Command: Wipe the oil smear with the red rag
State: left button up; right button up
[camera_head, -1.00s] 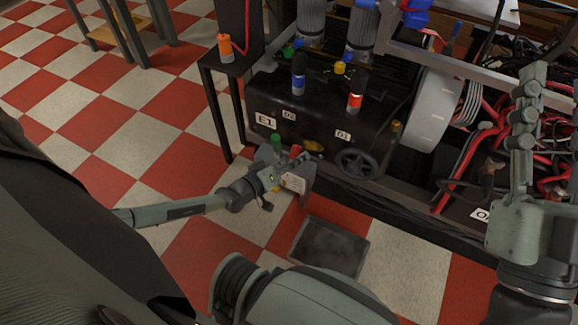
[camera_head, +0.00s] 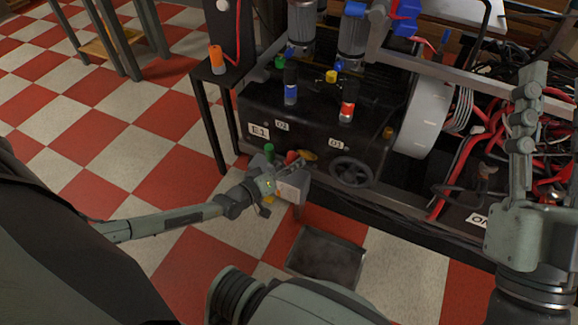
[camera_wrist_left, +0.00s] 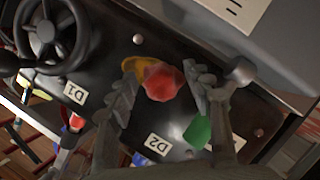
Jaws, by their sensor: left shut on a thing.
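The red rag (camera_head: 292,156) is a small crumpled bundle held in my left gripper (camera_head: 286,163). In the wrist view the rag (camera_wrist_left: 163,83) sits between the two grey fingers of the left gripper (camera_wrist_left: 160,88), which are shut on it. The oil smear (camera_head: 308,156) is an amber patch on the black machine housing, just right of the rag. In the wrist view the smear (camera_wrist_left: 132,66) shows just beside the rag and is partly covered by it and a finger. I cannot tell whether the rag touches the housing. My right gripper's fingers are not clearly seen.
A black handwheel (camera_head: 352,171) is right of the smear. A green knob (camera_head: 269,149) stands close to the left gripper. Bottles with blue (camera_head: 291,95) and red (camera_head: 346,112) bands stand on the housing. A dark tray (camera_head: 327,257) lies on the checkered floor below.

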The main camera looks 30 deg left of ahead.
pick_arm(q)
jog(key=shift+w+b, duration=0.3)
jog(key=shift+w, duration=0.6)
jog(key=shift+d+r+p, duration=0.15)
jog(key=shift+d+p, duration=0.45)
jog(key=shift+d, duration=0.35)
jog(key=shift+d+p, duration=0.3)
jog(key=shift+d, duration=0.65)
jog(key=shift+w+d+p, duration=0.15)
jog(key=shift+d+p, duration=0.2)
jog(key=shift+d, duration=0.55)
jog(key=shift+w+d+p, duration=0.1)
jog(key=shift+d+p, duration=0.2)
jog(key=shift+d, duration=0.55)
